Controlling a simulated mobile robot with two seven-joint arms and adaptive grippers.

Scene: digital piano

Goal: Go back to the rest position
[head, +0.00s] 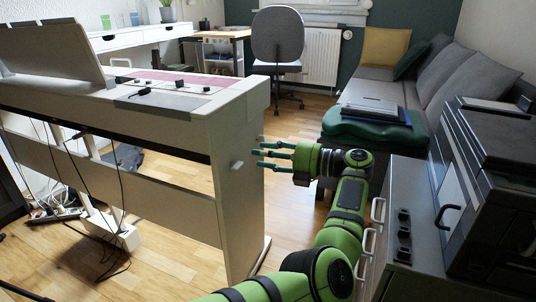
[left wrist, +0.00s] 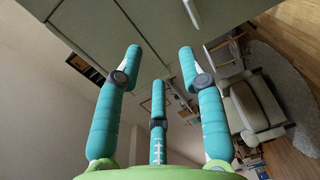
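My left gripper (head: 268,154) has three teal fingers and reaches from the green arm towards the side panel of the white digital piano (head: 235,175). The gripper also shows in the left wrist view (left wrist: 158,75), where its fingers are spread apart with nothing between them. In the head view the fingertips lie just right of the panel; I cannot tell the exact gap. A small white piece (head: 237,165) sticks out from the panel near the fingertips. A white bar end shows in the left wrist view (left wrist: 193,12). My right gripper is in neither view.
A grey cabinet (head: 408,200) with handles and a dark machine (head: 497,180) stand close on the right. A sofa (head: 465,75) with a green cushion (head: 375,128) is behind. Cables (head: 117,200) hang under the piano. Wooden floor (head: 300,115) is free towards the office chair (head: 278,45).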

